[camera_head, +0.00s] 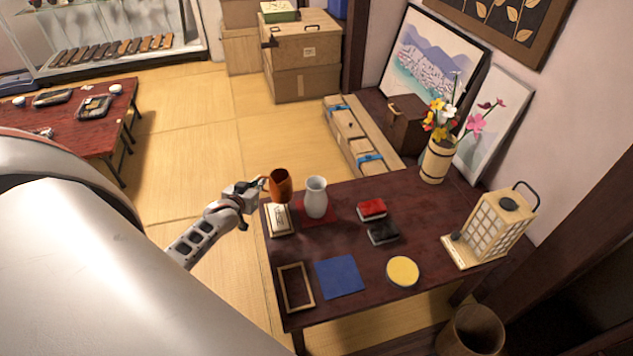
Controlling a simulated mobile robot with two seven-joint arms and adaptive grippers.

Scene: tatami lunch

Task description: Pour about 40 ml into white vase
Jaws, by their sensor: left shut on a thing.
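The white vase (316,198) stands upright on a red mat (318,218) near the far left of the dark red table (350,206). My left gripper (262,187) is shut on a brown cup (281,186). It holds the cup above the table's left edge, just left of the vase and apart from it. The cup looks about upright. Its contents and the inside of the vase cannot be made out. My right gripper is not in view.
A small pale box (279,221) lies below the cup. Red (371,209) and black (383,233) boxes lie right of the vase. A wooden frame (295,287), blue cloth (339,277), yellow round dish (403,271) and lantern (496,226) are nearer or further right.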

